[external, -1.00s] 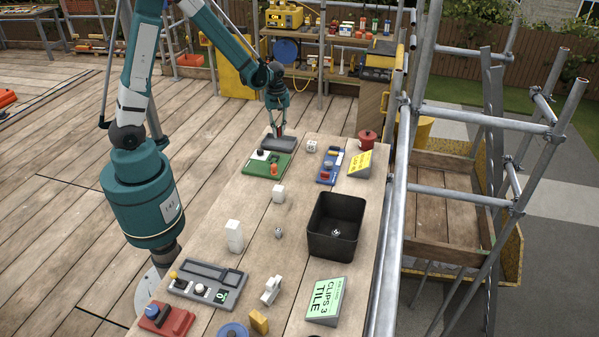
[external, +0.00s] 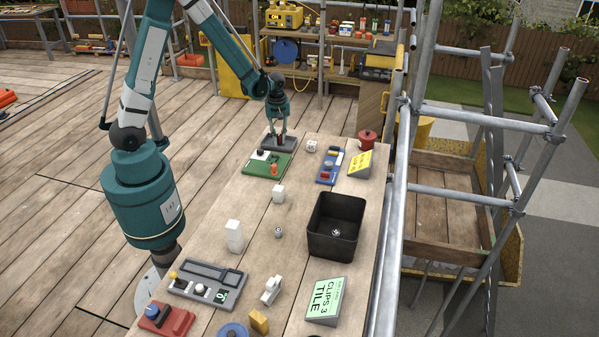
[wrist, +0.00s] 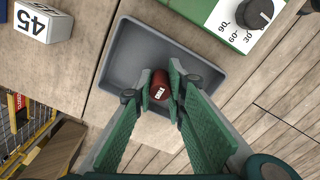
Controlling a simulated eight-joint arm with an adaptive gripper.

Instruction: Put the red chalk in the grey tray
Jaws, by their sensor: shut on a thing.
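The red chalk (wrist: 159,85) is a dark red cylinder with a white label, seen end-on in the wrist view. My gripper (wrist: 160,88) is shut on it, a green finger on each side. The grey tray (wrist: 125,67) lies right below the chalk and fingers in the wrist view. In the external view the tray (external: 266,143) is at the far end of the table, with my gripper (external: 280,140) over it. I cannot tell whether the chalk touches the tray's floor.
A green panel with a black dial (external: 269,164) sits beside the tray. A white numbered block (external: 311,146), a blue panel (external: 330,167) and a red pot (external: 367,139) stand nearby. A black bin (external: 336,225) is at mid-table. Scaffold tubes line the right edge.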

